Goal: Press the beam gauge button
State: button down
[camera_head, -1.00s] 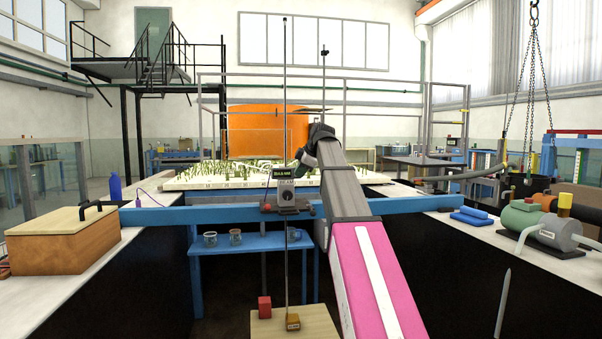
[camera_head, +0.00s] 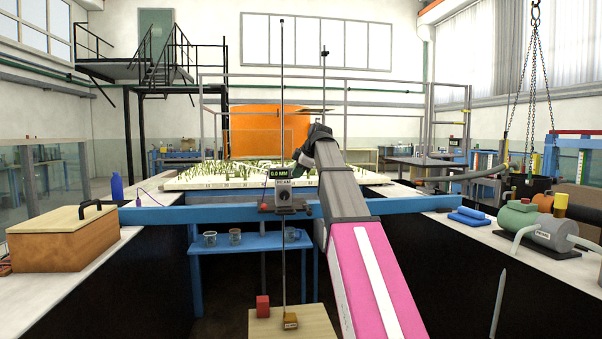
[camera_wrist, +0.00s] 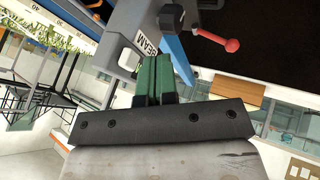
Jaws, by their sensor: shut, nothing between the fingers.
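The beam gauge (camera_head: 284,199) is a grey block on the blue cross beam (camera_head: 400,206), with a thin upright rod through it. Its small dark display (camera_head: 280,173) reads 0.0 MM in green. In the wrist view the grey housing marked BEAM (camera_wrist: 142,42) lies just past my fingertips. My gripper (camera_head: 300,160) is at the gauge's upper right; its green fingers (camera_wrist: 152,62) are shut together and empty. The tips are at or very near the housing; I cannot tell whether they touch.
A red-tipped lever (camera_wrist: 232,45) sticks out near the fingers in the wrist view. A wooden box (camera_head: 65,240) stands on the left ledge, a pump (camera_head: 548,232) on the right one. A wooden block with a red cube (camera_head: 263,306) is below the beam.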

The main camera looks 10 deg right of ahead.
jog(key=v, duration=1)
jog(key=shift+s, duration=0.2)
